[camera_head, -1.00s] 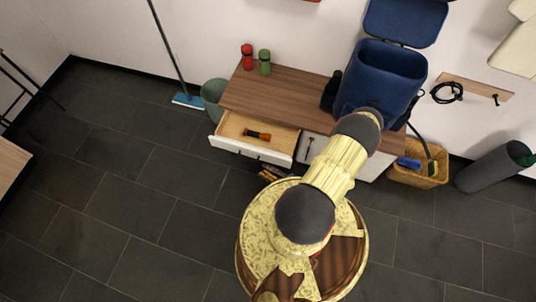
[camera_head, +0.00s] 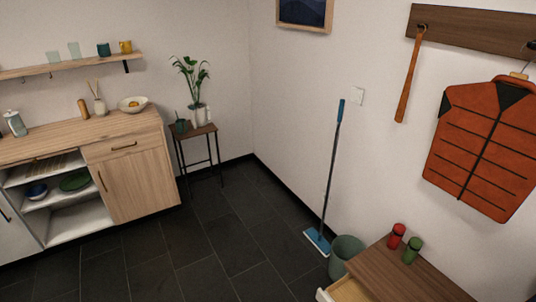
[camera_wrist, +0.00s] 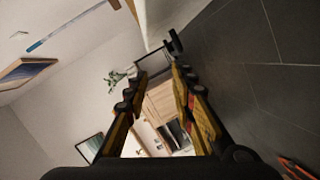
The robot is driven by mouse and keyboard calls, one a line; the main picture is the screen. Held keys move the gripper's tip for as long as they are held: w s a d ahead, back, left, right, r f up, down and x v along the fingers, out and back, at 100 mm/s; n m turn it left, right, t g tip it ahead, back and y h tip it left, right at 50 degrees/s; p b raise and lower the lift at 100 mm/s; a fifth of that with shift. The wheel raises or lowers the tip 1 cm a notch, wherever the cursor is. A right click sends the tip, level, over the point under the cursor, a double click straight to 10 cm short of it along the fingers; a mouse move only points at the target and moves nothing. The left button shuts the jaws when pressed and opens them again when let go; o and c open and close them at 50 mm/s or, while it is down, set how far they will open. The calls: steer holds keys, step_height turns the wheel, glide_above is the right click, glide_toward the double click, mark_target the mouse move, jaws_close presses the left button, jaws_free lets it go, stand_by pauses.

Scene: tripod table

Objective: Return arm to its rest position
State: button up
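My gripper (camera_wrist: 159,76) shows in the wrist view, its two yellow-and-black fingers spread apart with nothing between them. It is open and empty, held clear of any surface I can see. Beyond the fingers the wrist view shows a plant (camera_wrist: 120,77), a light wooden cabinet and the floor, all at a slant. My arm and gripper are not in the head view.
In the head view, a small dark table (camera_head: 193,131) with a plant stands by the corner. A blue mop (camera_head: 328,180) leans on the wall. An open drawer (camera_head: 345,291) juts from a brown-topped cabinet (camera_head: 410,274). The tile floor (camera_head: 225,240) between is clear.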

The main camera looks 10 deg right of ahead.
steer(key=w+a+r+n+g+y, duration=0.1)
steer(key=w+r+n+g+y, duration=0.2)
steer(key=r+n, duration=0.5)
steer(key=w+a+r+n+g+y+p, duration=0.1)
steer(key=w+r+n+g+y, duration=0.15)
steer(key=r+n, duration=0.5)
steer(key=w+a+r+n+g+y, duration=0.1)
steer(key=w+r+n+g+y, duration=0.4)
steer(key=r, duration=0.6)
steer(key=s+a+r+n+g+h+p, duration=0.1)
steer(key=a+r+n+g+h, duration=0.1)
steer(key=a+r+n, duration=0.4)
steer(key=a+r+n+g+h, duration=0.2)
steer(key=a+r+n+h, duration=0.1)
steer(key=r+n, duration=0.65)
steer(key=s+a+r+n+t+h, duration=0.2)
steer(key=s+a+r+n+h, duration=0.2)
steer(key=r+n, duration=0.6)
steer(key=s+a+r+n+t+h+p, duration=0.1)
steer(key=s+a+r+n+t+h, duration=0.1)
steer(key=s+a+r+n+h, duration=0.2)
steer(key=s+a+r+n, duration=0.1)
steer(key=s+r+n, duration=0.2)
steer(key=r+n, duration=0.3)
step_height(320, 180, up, 4)
steer(key=shift+s+r+n+t+p, duration=0.1)
steer(key=shift+s+n+t+p, duration=0.2)
steer(key=shift+n+t, duration=0.1)
